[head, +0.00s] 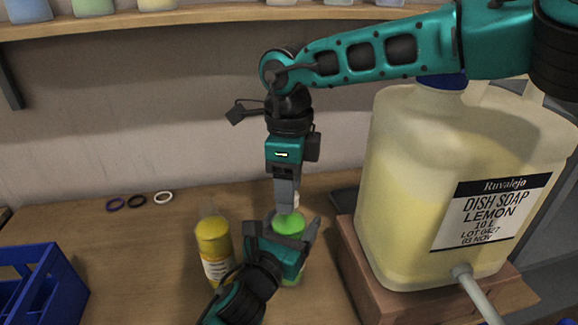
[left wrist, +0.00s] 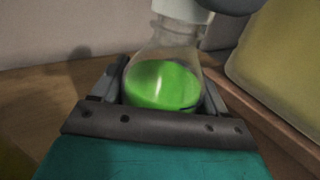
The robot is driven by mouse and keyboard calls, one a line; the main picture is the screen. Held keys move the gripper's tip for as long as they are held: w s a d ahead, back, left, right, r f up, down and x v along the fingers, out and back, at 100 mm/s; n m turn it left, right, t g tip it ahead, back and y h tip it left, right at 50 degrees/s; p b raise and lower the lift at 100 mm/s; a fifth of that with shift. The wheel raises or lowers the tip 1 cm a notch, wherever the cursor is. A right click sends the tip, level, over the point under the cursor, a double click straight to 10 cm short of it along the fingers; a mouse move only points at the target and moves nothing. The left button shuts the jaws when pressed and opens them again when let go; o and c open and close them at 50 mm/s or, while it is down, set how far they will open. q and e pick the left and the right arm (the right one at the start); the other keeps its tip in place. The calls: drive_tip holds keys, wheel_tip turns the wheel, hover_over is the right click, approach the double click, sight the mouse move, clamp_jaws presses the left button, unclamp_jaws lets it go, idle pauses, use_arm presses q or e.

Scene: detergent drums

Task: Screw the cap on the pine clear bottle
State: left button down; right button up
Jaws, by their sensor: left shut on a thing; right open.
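The bottle with bright green liquid (head: 289,224) stands upright on the table, clear above its liquid. My left gripper (head: 291,231) is shut around its body; the left wrist view shows the bottle (left wrist: 163,85) between the jaws (left wrist: 160,98). A white cap-like piece (left wrist: 181,9) is at the top of the bottle, cut off by the frame edge; I cannot tell how firmly it sits. My right gripper (head: 286,200) points straight down right above the bottle, open, its fingers around or beside the white piece. A dark rounded part shows beside it in the left wrist view.
A yellow bottle (head: 213,240) stands just left of the green one. A large lemon dish soap drum (head: 415,190) on a wooden stand (head: 352,262) is close on the right. A blue crate (head: 62,292) is at the left. Several small rings lie at the back left.

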drive_tip(key=shift+f, duration=0.35)
drive_tip(key=shift+c, duration=0.3)
clamp_jaws()
drive_tip(key=shift+o, duration=0.9)
unclamp_jaws()
wheel_tip(320, 180, up, 12)
